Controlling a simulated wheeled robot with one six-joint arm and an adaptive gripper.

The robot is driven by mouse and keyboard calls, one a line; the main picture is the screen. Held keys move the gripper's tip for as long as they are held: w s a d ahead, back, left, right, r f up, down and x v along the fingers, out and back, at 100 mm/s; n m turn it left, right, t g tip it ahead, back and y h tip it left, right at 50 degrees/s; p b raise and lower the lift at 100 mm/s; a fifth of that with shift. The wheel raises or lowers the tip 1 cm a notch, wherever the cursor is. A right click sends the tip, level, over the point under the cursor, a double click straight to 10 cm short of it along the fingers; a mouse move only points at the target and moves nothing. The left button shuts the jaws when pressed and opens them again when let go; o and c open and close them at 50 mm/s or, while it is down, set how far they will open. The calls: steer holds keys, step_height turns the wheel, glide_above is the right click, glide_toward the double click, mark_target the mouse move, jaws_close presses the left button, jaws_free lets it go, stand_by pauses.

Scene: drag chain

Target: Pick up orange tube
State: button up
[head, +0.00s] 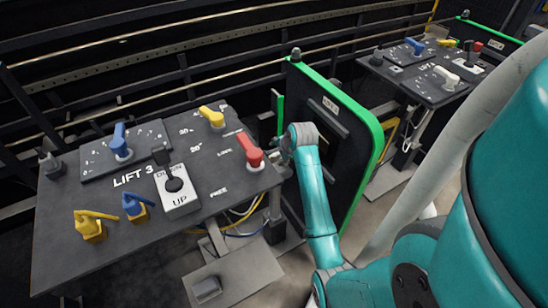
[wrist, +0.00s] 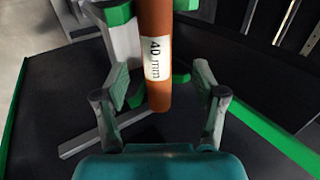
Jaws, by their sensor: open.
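The orange tube (wrist: 155,95) hangs upright at the middle of the wrist view, with a white "40 mm" label on its side. Its lower end shows between the two fingers of my gripper (wrist: 160,85). The fingers are spread, with a gap on each side of the tube. I cannot tell how far in front of or behind the fingers it is. The tube cannot be made out there.
A black LIFT 3 control table (head: 120,215) with coloured levers stands left of my arm. A green-edged black panel (head: 340,135) is close on the right. A second control table (head: 425,75) stands farther back. In the wrist view, a grey stand with green parts (wrist: 122,15) is by the tube.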

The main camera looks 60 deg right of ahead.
mark_target(276, 156)
steer(key=shift+s+x, duration=0.15)
steer(key=shift+x, duration=1.2)
steer(key=shift+s+x, duration=0.1)
steer(key=shift+x, duration=1.2)
jaws_close()
